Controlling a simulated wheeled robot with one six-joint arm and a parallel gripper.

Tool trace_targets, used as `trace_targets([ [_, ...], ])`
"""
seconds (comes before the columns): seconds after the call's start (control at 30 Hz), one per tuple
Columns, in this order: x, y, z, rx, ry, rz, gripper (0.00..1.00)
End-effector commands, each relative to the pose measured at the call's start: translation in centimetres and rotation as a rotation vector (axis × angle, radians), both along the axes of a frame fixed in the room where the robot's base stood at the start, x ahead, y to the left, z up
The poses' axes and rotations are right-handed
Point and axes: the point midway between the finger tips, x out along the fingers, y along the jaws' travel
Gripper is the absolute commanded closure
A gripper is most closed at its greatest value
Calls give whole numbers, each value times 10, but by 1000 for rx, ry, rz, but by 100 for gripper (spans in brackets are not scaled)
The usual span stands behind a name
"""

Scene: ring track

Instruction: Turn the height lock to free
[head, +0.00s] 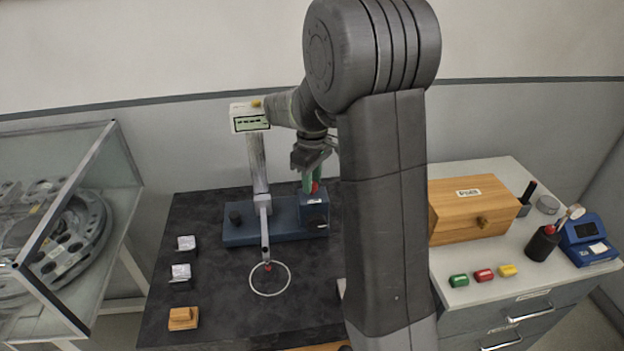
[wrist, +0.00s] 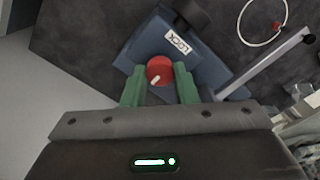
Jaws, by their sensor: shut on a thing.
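The height lock is a red round knob (wrist: 160,69) with a white pointer mark, on a blue-grey block with a white LOCK label (wrist: 179,42). In the wrist view the mark points down and slightly left. In the head view a bit of the red knob (head: 315,187) shows under my gripper (head: 311,176), at the right end of the device's blue base (head: 262,235). In the wrist view my gripper (wrist: 160,76) has its green fingers on both sides of the knob, shut on it. No free marking is readable.
A grey post (head: 258,165) with a display box (head: 249,117) rises from the base. A white ring (head: 270,291) hangs at the arm's end. Small blocks lie on the dark mat's left side. A wooden box (head: 470,209) stands right.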

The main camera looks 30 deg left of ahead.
Motion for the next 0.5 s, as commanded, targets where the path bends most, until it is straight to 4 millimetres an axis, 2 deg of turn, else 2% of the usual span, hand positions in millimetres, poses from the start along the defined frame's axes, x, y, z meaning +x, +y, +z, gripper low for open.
trace_targets([
  [0.2, 1, 1, 2, 4, -4, 1, 96],
  [0.23, 1, 1, 2, 4, -4, 1, 68],
  [0.3, 1, 1, 1, 3, -3, 1, 54],
  [0.5, 0, 0, 1, 1, -2, 0, 52],
])
